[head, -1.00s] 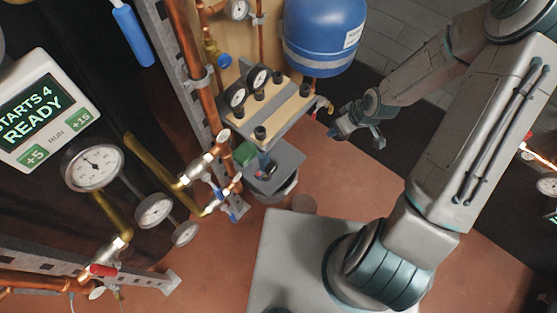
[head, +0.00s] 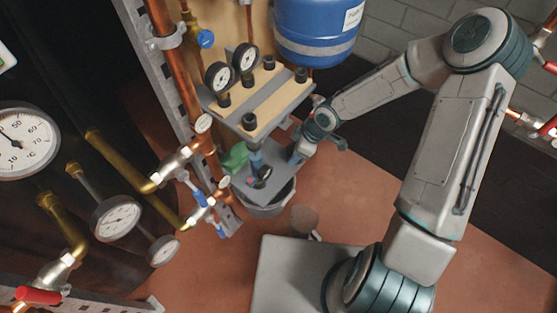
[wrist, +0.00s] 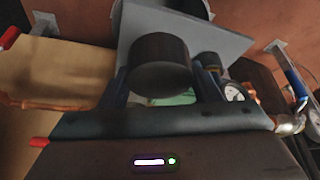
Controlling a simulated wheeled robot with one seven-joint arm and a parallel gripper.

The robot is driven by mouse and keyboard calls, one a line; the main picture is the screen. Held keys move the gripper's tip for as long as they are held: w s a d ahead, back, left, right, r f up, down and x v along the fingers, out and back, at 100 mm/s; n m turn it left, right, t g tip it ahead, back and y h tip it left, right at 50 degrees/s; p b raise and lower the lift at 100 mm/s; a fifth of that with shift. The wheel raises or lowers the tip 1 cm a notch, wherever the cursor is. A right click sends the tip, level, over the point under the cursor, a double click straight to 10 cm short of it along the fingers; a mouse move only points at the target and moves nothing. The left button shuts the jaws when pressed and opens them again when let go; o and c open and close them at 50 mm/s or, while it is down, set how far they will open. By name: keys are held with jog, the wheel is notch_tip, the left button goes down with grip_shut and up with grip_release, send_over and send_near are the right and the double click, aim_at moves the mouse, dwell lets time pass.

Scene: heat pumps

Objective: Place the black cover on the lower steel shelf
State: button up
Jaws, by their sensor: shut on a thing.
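My gripper (wrist: 163,78) is shut on the black cover (wrist: 160,62), a dark round cap between its two fingers in the wrist view. The grey lower steel shelf (wrist: 190,22) lies just beyond the cover there; I cannot tell whether they touch. In the head view my gripper (head: 296,152) is beside the right part of the lower steel shelf (head: 284,178), below the upper board. The cover cannot be made out clearly in the head view.
The upper board (head: 262,98) with gauges and black caps overhangs the lower shelf. A small dark item with red (head: 262,178) is on the shelf's left part. Copper pipes and valves (head: 175,165) crowd the left; a blue tank (head: 316,30) hangs above.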

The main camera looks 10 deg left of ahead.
aim_at(290, 146)
jog(key=a+f, duration=0.1)
jog(key=w+a+f+b, duration=0.1)
jog(key=a, duration=0.1)
jog(key=a+f+b, duration=0.1)
jog(key=a, duration=0.1)
jog(key=shift+w+a+f, duration=0.2)
jog(key=shift+w+f, duration=0.15)
jog(key=shift+f+b, duration=1.1)
jog(key=shift+f, duration=0.8)
jog(key=shift+f, duration=0.15)
jog(key=o, duration=0.9)
jog(key=shift+o, duration=0.2)
jog(key=p+v, duration=0.6)
jog(key=v, duration=0.6)
jog(key=shift+r, duration=0.25)
